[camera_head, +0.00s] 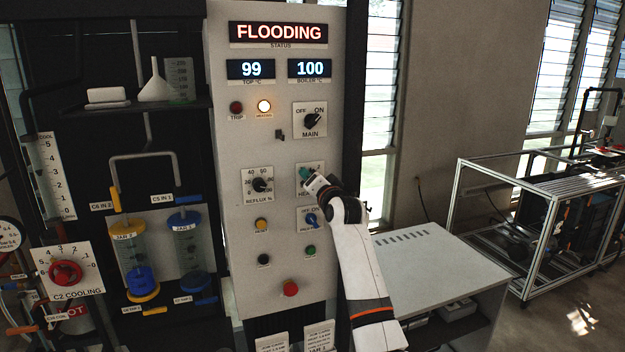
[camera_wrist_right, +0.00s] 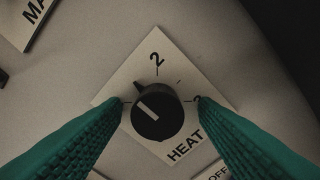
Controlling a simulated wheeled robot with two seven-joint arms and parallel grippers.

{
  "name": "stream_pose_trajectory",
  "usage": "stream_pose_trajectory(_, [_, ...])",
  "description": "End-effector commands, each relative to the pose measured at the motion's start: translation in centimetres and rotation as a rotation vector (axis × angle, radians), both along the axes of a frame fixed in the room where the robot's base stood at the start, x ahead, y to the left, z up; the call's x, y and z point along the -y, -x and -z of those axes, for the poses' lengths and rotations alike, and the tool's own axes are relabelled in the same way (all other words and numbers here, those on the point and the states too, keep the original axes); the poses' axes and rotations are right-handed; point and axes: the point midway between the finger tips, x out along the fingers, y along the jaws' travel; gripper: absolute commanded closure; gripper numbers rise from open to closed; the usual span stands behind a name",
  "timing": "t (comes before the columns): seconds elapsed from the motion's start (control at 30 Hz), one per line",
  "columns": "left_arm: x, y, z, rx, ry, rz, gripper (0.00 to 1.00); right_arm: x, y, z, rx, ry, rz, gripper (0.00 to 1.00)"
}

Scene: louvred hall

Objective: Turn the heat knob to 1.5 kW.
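The heat knob (camera_wrist_right: 157,112) is black with a white line, on a white HEAT plate (camera_wrist_right: 153,65). In the right wrist view its pointer aims up-left, to the left of the printed 2; another numeral at the right is partly covered by a finger. My right gripper (camera_wrist_right: 159,101) is open, its green fingers on either side of the knob with a small gap at each. In the head view my right gripper (camera_head: 305,174) is in front of the HEAT plate (camera_head: 317,168) and hides the knob. My left gripper is not in view.
The grey panel (camera_head: 225,150) shows FLOODING, 99 and 100, with a lit heating lamp (camera_head: 264,106). The main knob (camera_head: 311,120) is above, the reflux knob (camera_head: 261,185) to the left, and a blue-handled OFF/ON knob (camera_head: 311,219) below. A white bench (camera_head: 440,265) stands right.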

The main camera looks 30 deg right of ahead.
Motion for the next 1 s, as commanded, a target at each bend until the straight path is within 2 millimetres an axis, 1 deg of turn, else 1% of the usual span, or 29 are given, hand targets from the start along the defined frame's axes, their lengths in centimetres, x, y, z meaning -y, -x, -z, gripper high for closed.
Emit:
stream_pose_trajectory(0.27, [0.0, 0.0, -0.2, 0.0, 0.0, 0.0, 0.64, 0.0, 0.3, -0.4, 0.006, -0.001, 0.002, 0.46])
stream_pose_trajectory(0.8, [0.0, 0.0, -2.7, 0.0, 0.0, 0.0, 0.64, -1.3, 6.3, -0.5, 0.007, -0.001, 0.001, 0.46])
stream_pose_trajectory(1.0, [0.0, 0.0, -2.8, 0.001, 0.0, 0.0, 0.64, -1.4, 6.9, -0.4, 0.008, -0.001, 0.002, 0.46])
